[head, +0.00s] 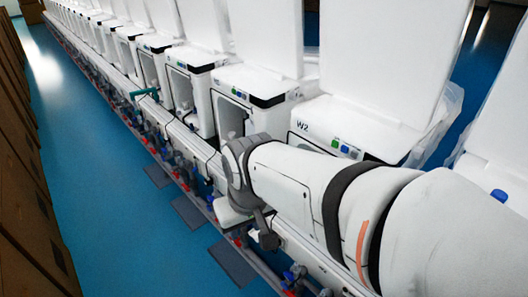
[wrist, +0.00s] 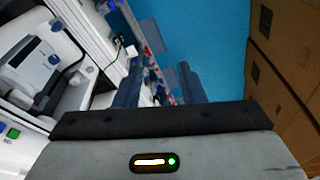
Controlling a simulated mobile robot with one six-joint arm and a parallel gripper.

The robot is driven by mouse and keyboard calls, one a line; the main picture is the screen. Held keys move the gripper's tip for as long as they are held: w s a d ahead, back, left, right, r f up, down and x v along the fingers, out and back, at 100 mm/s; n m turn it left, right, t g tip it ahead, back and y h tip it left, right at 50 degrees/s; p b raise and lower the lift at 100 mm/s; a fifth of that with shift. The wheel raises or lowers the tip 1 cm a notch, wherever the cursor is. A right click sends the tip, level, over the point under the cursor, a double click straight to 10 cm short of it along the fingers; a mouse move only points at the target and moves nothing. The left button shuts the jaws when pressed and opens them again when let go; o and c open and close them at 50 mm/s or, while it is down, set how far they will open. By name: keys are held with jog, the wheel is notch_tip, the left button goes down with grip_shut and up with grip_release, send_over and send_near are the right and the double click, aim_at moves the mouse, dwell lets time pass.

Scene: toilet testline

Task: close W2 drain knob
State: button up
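The W2 unit (head: 335,128) is a white toilet test station with a "W2" label, in the right half of the head view. My arm covers much of its lower front. Red and blue valve parts run along the low rail (head: 170,155) in front of the row. I cannot tell which one is the W2 drain knob; it may be hidden behind my arm. My gripper (wrist: 160,80) shows two dark fingers spread apart in the wrist view, with nothing clearly held between them. Small red valve parts (wrist: 150,52) show beyond the gap between the fingers.
A long row of similar white units (head: 205,75) recedes to the upper left. Blue floor (head: 100,170) lies open in the aisle, with dark flat plates (head: 190,212) beside the rail. Brown boxes or cabinets (head: 25,170) line the left side.

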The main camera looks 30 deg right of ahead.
jog(key=shift+o, duration=2.1)
jog(key=w+f+m+t+b, duration=0.1)
jog(key=w+f+m+b, duration=0.2)
jog(key=w, duration=0.3)
jog(key=shift+w+a+f+m+t, duration=0.3)
jog(key=shift+w+a+f+m, duration=0.1)
jog(key=shift+f+m, duration=0.25)
jog(key=w+d+f+m+t+h+b, duration=0.2)
jog(key=w+d+f+m+b, duration=0.2)
jog(key=w+d+f+m, duration=0.3)
jog(key=w+d+f+m+t+h+b, duration=0.1)
jog(key=w+d+f+m+t+b, duration=0.2)
jog(key=w+d+f+m, duration=0.45)
jog(key=w+d+f+m+h+b, duration=0.4)
jog(key=d+f+m+h, duration=0.25)
jog(key=d+m, duration=0.35)
jog(key=s+d+f+m+g+h+b, duration=0.5)
jog(key=s+d+f+m+h, duration=0.4)
jog(key=m, duration=0.4)
jog(key=shift+y, duration=0.55)
jog(key=x, duration=0.5)
jog(key=f+x, duration=0.1)
jog(key=x, duration=0.2)
jog(key=shift+w+d, duration=0.2)
jog(key=shift+d, duration=0.1)
jog(key=shift+t, duration=0.4)
